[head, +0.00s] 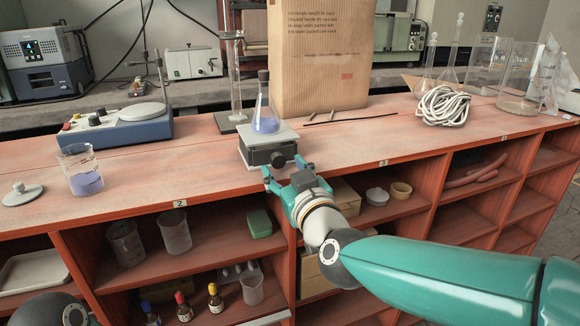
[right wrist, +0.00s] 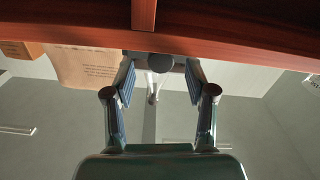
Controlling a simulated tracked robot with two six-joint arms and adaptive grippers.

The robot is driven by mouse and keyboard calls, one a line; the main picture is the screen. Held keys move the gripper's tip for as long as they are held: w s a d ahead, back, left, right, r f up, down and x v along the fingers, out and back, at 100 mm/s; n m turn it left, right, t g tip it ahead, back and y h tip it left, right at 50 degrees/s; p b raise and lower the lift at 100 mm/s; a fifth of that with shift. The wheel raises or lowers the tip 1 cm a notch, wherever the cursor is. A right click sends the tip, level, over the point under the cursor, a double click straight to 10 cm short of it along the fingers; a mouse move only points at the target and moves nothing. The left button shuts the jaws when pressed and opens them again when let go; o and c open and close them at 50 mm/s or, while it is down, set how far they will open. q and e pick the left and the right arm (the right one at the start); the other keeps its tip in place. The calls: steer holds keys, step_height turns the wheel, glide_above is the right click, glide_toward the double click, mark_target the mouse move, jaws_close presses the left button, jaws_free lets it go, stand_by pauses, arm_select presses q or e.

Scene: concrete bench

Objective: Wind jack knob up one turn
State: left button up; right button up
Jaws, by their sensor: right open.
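The lab jack (head: 268,146) stands on the front of the reddish bench, with a pale top plate and dark body. Its round dark knob (head: 278,159) faces the front edge, and it also shows in the right wrist view (right wrist: 160,63). A stoppered conical flask (head: 265,120) with violet liquid stands upright on the jack. My right gripper (head: 285,167) is open in front of the knob. In the right wrist view its two fingers (right wrist: 160,86) stand apart on either side of the knob, with visible gaps. My left gripper is out of view.
A beaker of violet liquid (head: 83,172) and a blue hotplate stirrer (head: 117,126) stand left. A large paper bag (head: 320,60) is behind the jack. Coiled white cable (head: 443,106) lies right. Shelves with glassware and bottles (head: 215,300) are below the bench edge.

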mark_target(278, 161)
steer(key=shift+x, duration=1.4)
steer(key=shift+c, duration=0.2)
jaws_close()
steer(key=m+b, duration=0.2)
steer(key=m, duration=0.1)
steer(key=shift+d+f+m, duration=0.1)
steer(key=shift+f+m, duration=0.05)
steer(key=shift+m, duration=1.25)
